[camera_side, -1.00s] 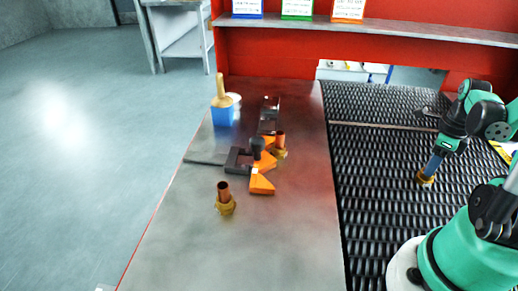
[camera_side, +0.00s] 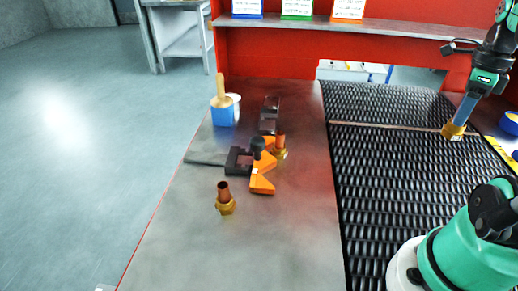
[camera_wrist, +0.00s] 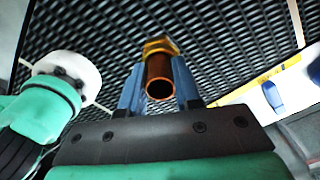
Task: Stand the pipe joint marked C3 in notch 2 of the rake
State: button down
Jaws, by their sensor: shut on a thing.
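My gripper (camera_side: 458,121) is over the mesh belt, shut on a copper pipe joint with a brass nut (camera_side: 453,132). In the wrist view the blue fingers of my gripper (camera_wrist: 158,78) press both sides of this pipe joint (camera_wrist: 160,68), its open copper end towards the camera and its nut away. The orange rake (camera_side: 262,184) with toothed notches is on the metal table beside a dark clamp. A second pipe joint (camera_side: 280,150) stands upright at the rake's right side; I cannot tell in which notch. A third pipe joint (camera_side: 225,204) stands on the table in front. No C3 mark is readable.
The dark mesh belt (camera_side: 390,200) runs beside the metal table (camera_side: 285,240). A blue pot with a brush (camera_side: 223,113) and dark blocks (camera_side: 269,115) stand behind the rake. A red wall with a shelf (camera_side: 400,27) closes the back. The table's front is clear.

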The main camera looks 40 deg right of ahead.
notch_tip(320, 180, up, 6)
jog(key=shift+w+r, duration=0.1)
jog(key=shift+r, duration=0.15)
jog(key=w+a+r+n, duration=0.1)
jog(key=w+a+n, duration=1.2)
jog(key=w+a, duration=0.4)
jog(key=w+a+n, duration=0.4)
jog(key=a+n, duration=0.1)
jog(key=a, duration=0.3)
jog(key=shift+a+f, duration=0.15)
jog(key=shift+f, duration=4.9)
jog(key=shift+a+f, duration=0.15)
jog(key=shift+f, duration=4.9)
jog(key=shift+f, duration=0.15)
jog(key=c, duration=0.6)
grip_release()
